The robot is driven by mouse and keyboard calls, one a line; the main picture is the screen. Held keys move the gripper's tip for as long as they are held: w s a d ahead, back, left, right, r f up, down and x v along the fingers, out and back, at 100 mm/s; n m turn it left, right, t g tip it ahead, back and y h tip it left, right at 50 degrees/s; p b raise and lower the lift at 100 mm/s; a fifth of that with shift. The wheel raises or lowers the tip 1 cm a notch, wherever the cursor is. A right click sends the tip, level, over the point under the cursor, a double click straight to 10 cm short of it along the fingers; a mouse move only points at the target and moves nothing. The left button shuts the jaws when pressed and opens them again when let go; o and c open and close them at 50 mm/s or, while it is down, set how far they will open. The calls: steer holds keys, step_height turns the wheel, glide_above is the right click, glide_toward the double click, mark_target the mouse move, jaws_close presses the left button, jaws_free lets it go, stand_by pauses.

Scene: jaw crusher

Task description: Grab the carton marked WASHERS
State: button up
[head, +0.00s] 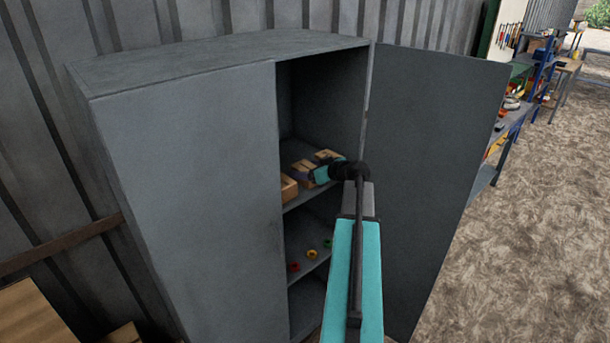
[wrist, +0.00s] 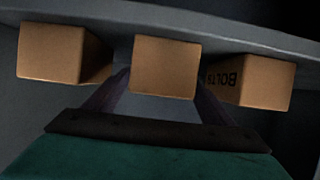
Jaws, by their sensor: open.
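No WASHERS lettering is readable in either view. In the wrist view, which looks upside down, a plain brown carton (wrist: 163,68) sits in the middle, ahead of my gripper (wrist: 162,88). My gripper's fingers are apart, one toward each side of this carton; I cannot tell whether they touch it. Another plain carton (wrist: 62,52) is at the left. A carton marked BOLTS (wrist: 252,80) is at the right. In the head view my gripper (head: 317,174) reaches into the cabinet among the cartons and partly hides them.
The cartons stand on an upper shelf (head: 300,199) of a grey cabinet (head: 190,190). Its right door (head: 425,150) stands open beside my arm; the left front is closed. Small red, yellow and green items (head: 312,254) lie on the shelf below.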

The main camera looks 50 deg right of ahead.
mark_target(307, 167)
stand_by(0.3)
steer(key=c, duration=1.6)
steer(key=shift+r, duration=0.2)
steer(key=shift+r+b, duration=1.15)
steer(key=shift+r, duration=0.4)
steer(key=shift+s+a+r+b, duration=0.25)
steer(key=shift+s+a+b, duration=0.65)
steer(key=shift+s, duration=1.65)
steer(key=shift+s+a+r+b, duration=0.3)
steer(key=shift+s+a+b, duration=0.6)
steer(key=shift+s, duration=1.65)
steer(key=shift+s+a+r+b, duration=0.25)
steer(key=shift+s+a+b, duration=0.65)
steer(key=shift+s, duration=1.65)
steer(key=shift+d, duration=0.2)
